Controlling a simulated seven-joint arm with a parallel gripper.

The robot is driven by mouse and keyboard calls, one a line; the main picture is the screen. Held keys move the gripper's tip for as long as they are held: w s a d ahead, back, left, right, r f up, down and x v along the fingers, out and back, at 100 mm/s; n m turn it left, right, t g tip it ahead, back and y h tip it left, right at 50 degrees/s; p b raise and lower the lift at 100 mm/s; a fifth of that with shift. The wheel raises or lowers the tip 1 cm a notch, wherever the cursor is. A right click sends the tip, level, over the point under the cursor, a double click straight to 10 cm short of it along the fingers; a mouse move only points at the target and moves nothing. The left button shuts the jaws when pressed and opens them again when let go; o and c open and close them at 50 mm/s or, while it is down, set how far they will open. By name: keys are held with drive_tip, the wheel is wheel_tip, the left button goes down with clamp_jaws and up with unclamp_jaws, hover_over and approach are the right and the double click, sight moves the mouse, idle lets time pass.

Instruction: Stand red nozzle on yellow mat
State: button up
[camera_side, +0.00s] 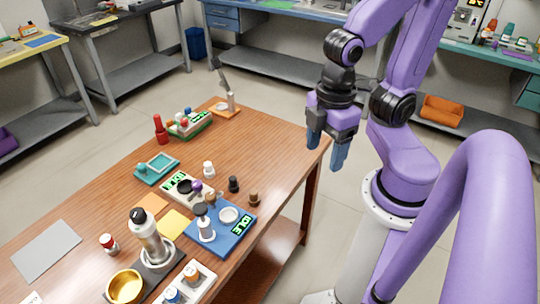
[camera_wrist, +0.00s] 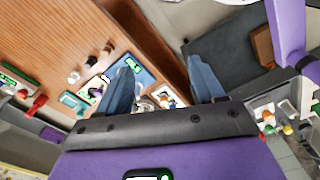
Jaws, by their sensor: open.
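The red nozzle (camera_side: 160,131) stands upright near the far edge of the wooden table, to the left of the rack. A red shape that looks like it (camera_wrist: 37,105) shows at the left of the wrist view. The yellow mat (camera_side: 175,223) lies flat nearer the front, left of the blue IDLE device; its visible top is bare. My gripper (camera_side: 326,152) is open and empty, raised beyond the table's right edge, well apart from the nozzle and mat. Its two blue fingers are spread in the wrist view (camera_wrist: 160,78).
Small bottles, including a white one (camera_side: 208,169), stand nearby. An orange mat (camera_side: 153,204) borders the yellow one. A tall dispenser (camera_side: 147,233) stands in front.

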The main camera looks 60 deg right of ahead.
idle(0.4)
wheel_tip(320, 180, up, 5)
drive_tip(key=m+t+y, duration=0.1)
drive_tip(key=t+y, duration=0.1)
drive_tip(key=y, duration=0.2)
hover_over(108, 237)
drive_tip(key=s+d, duration=0.3)
drive_tip(key=d, duration=0.2)
drive_tip(key=shift+h, duration=0.3)
drive_tip(key=s+d+f+x, duration=0.1)
drive_tip(key=x, duration=0.8)
drive_tip(key=s+d+x, duration=0.1)
drive_tip(key=d+x, duration=0.1)
drive_tip(key=x, duration=0.8)
drive_tip(key=s+d+f+x, duration=0.1)
drive_tip(key=d+x, duration=0.1)
drive_tip(key=x, duration=0.8)
drive_tip(key=shift+s+d+f, duration=0.15)
drive_tip(key=shift+s+f, duration=0.1)
drive_tip(key=shift+f, duration=0.05)
drive_tip(key=shift+x, duration=2.6)
drive_tip(key=shift+w, duration=0.2)
clamp_jaws()
